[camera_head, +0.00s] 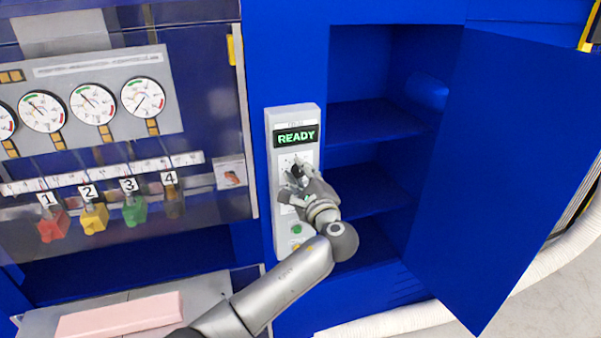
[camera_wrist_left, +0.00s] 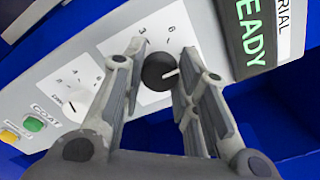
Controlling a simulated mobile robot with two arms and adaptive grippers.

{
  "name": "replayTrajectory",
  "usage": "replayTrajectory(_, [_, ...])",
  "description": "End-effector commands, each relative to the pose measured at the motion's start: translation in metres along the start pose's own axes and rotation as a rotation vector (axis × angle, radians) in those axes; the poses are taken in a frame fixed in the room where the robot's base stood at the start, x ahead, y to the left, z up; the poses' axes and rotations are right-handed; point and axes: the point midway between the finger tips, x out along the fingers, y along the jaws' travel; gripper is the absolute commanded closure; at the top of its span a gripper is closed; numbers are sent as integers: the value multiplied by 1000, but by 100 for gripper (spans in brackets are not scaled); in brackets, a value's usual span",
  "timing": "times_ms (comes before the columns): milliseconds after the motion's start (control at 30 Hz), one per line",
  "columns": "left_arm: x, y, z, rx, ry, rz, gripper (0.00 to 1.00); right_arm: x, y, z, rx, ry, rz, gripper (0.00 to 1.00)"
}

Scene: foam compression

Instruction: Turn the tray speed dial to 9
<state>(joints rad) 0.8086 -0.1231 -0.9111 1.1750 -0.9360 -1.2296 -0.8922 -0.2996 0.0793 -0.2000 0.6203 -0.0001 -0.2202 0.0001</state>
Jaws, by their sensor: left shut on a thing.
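The control panel (camera_head: 283,232) is a light grey upright box on the blue machine with a display (camera_head: 296,137) reading READY. My left gripper (camera_head: 296,176) is at the upper dial just below the display. A second dial (camera_wrist_left: 76,106) sits lower on the panel. My right gripper is out of view.
A green button (camera_head: 297,229) is low on the panel. To the right, a blue cabinet door (camera_head: 490,170) stands open beside empty shelves (camera_head: 365,120). Gauges (camera_head: 92,103) and numbered coloured valves (camera_head: 93,217) are at left. A pink foam block (camera_head: 118,315) lies at lower left.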

Motion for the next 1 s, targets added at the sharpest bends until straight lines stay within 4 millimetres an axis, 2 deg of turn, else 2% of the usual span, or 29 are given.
replayTrajectory(367, [0,2,-1,5,1,3,96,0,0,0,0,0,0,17])
replayTrajectory(400, [0,2,-1,5,1,3,69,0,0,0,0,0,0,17])
replayTrajectory(567, [0,1,-1,4,1,2,49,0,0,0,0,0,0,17])
replayTrajectory(867, [0,0,0,3,0,0,49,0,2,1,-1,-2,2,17])
replayTrajectory(1000, [-9,0,-1,2,2,-1,49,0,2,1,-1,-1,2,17])
